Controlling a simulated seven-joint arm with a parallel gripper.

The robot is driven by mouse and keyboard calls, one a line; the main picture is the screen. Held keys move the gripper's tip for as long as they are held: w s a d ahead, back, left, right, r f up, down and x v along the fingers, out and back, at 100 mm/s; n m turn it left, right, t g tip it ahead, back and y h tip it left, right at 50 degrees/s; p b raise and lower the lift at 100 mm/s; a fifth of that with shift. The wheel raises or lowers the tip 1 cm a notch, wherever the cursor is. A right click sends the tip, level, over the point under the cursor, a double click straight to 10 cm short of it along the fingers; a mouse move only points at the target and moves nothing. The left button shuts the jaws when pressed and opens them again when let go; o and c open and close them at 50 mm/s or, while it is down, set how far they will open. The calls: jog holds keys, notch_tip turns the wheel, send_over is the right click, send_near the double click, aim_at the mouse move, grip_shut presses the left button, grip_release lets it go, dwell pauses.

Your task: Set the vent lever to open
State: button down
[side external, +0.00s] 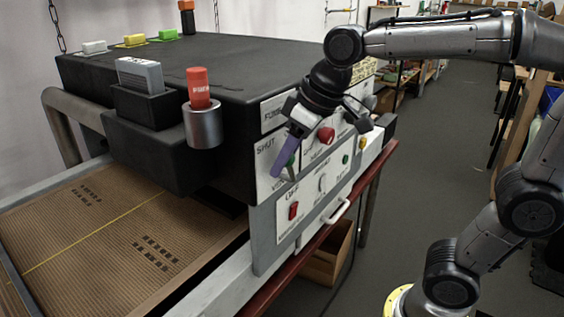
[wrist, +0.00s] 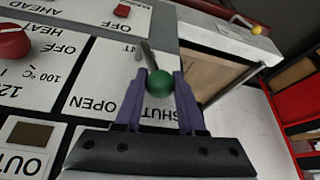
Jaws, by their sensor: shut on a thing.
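The vent lever's green ball knob (wrist: 159,83) sits on a thin metal rod (wrist: 148,56) in the wrist view. My gripper (wrist: 158,78) has its purple fingers on either side of the knob, shut on it. The labels show inverted in this view: OPEN (wrist: 97,105) lies left of the knob, and SHUT (wrist: 163,114), partly covered by my fingers, lies just below the knob. The knob is by the SHUT end. In the side view my gripper (side external: 284,160) is at the SHUT side of the front panel (side external: 264,165), hiding most of the lever.
A red knob (side external: 326,135) is on the panel just right of my gripper. A red rocker switch (side external: 293,210) and a white handle (side external: 338,211) are below. A metal cup (side external: 203,127) with a red-topped item stands left. The aisle floor (side external: 430,155) is open.

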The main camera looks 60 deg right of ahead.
jog(key=shift+d+r+m+y, duration=0.15)
jog(key=shift+d+m+y, duration=0.05)
jog(key=shift+d+y, duration=0.35)
jog(key=shift+d+r+m+y, duration=0.2)
jog(key=shift+d+y, duration=0.2)
jog(key=shift+y, duration=0.25)
jog(key=shift+d+f+m+t+y, duration=0.15)
jog(key=shift+d+m+y, duration=0.15)
jog(key=shift+d+y, duration=0.7)
jog(key=shift+d+f+m+t+y, duration=0.25)
jog(key=shift+d+y, duration=0.2)
jog(key=shift+y, duration=1.1)
jog(key=shift+d+f+m+t+y, duration=0.1)
jog(key=shift+d+m+y, duration=0.25)
jog(key=shift+d+y, duration=0.65)
jog(key=shift+a+y, duration=0.25)
jog(key=shift+y, duration=0.1)
jog(key=c, duration=0.5)
grip_release()
